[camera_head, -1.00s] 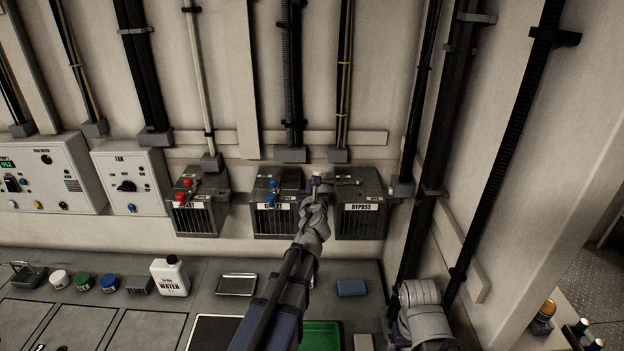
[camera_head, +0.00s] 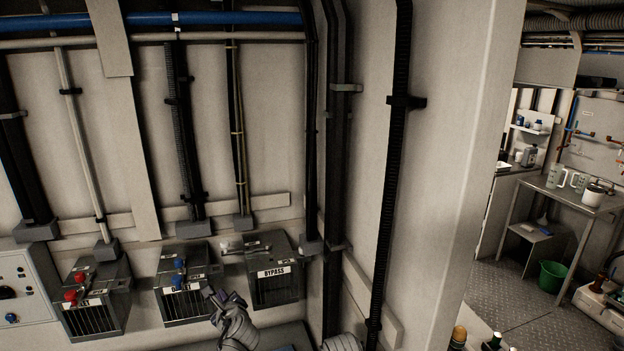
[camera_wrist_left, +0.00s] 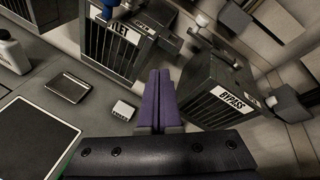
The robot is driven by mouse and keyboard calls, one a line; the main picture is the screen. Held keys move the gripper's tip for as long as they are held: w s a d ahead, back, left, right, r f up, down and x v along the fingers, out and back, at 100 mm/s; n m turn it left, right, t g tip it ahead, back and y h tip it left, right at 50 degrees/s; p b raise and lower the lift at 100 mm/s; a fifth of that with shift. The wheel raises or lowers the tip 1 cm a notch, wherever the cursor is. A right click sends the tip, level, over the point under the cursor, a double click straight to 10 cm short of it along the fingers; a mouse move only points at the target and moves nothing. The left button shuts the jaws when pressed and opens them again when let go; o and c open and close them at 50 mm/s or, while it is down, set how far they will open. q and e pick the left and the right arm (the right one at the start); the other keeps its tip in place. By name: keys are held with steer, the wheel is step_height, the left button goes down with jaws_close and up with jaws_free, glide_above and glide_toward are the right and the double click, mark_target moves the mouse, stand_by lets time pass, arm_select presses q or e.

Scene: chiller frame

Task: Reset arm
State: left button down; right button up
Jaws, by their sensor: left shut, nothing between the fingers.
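My left gripper (camera_head: 222,299) is shut and empty in the head view. It sits low in front of the wall, between the box with blue knobs (camera_head: 184,300) and the box labelled BYPASS (camera_head: 274,284). In the left wrist view its purple fingers (camera_wrist_left: 160,92) are pressed together, with nothing between them. The box whose label ends in LET (camera_wrist_left: 112,48) is ahead to the left, and the BYPASS box (camera_wrist_left: 222,92) is to the right. The gripper looks apart from both. My right gripper is not in view.
A box with red knobs (camera_head: 92,305) stands at the left. Dark vertical conduits (camera_head: 335,150) run down the wall. A further room with a green bucket (camera_head: 553,274) opens at the right.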

arm_select(q)
steer(key=s+d+f+n+g+h, duration=0.2)
steer(key=s+d+f+n+g, duration=0.4)
steer(key=s+d+f+n, duration=0.2)
steer(key=s+d+f+n+g+h+b, duration=0.1)
steer(key=s+d+f+n+g+h, duration=0.2)
steer(key=s+d+f+n+g, duration=0.3)
steer(key=s+d+f+n, duration=0.1)
steer(key=s+d+n, duration=0.4)
steer(key=s+d, duration=0.1)
steer(key=shift+s+f+n+h, duration=0.3)
steer(key=shift+s+f+n, duration=0.1)
steer(key=shift+s, duration=0.35)
